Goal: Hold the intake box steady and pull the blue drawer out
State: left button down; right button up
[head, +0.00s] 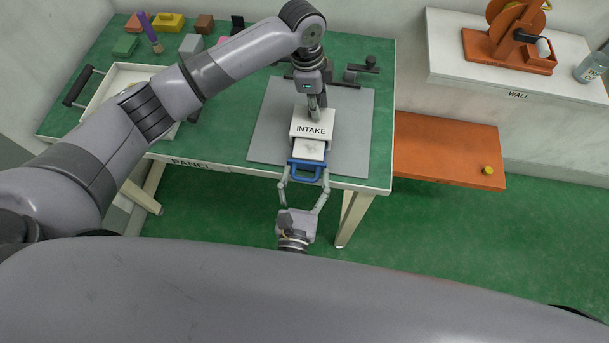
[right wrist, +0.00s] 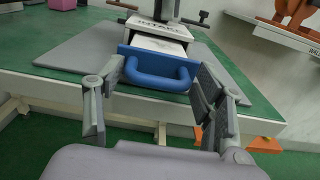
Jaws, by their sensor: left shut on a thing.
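The white intake box (head: 299,122) sits on a grey mat near the table's front edge, its INTAKE label facing up; its top also shows at the upper middle of the right wrist view. The blue drawer (head: 306,175) sticks out partway from the box's front, with its pale inside showing. Its looped blue handle (right wrist: 158,82) faces my right gripper. My left gripper (head: 316,111) reaches down from above and is shut on the intake box at its top; its fingertips are partly hidden. My right gripper (head: 304,183) is open, with one finger on each side of the handle, apart from it.
The grey mat (head: 268,140) lies on the green-topped table (head: 222,142). A white tray (head: 104,88) and several coloured blocks are at the left. An orange shelf (head: 445,150) and a white wall counter (head: 450,65) stand at the right. Green floor is free below.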

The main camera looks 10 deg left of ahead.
jog(key=shift+s+a, duration=0.1)
jog(key=s, duration=0.7)
jog(key=shift+s, duration=0.2)
pick_arm(q)
jog(key=c, duration=1.3)
grip_release()
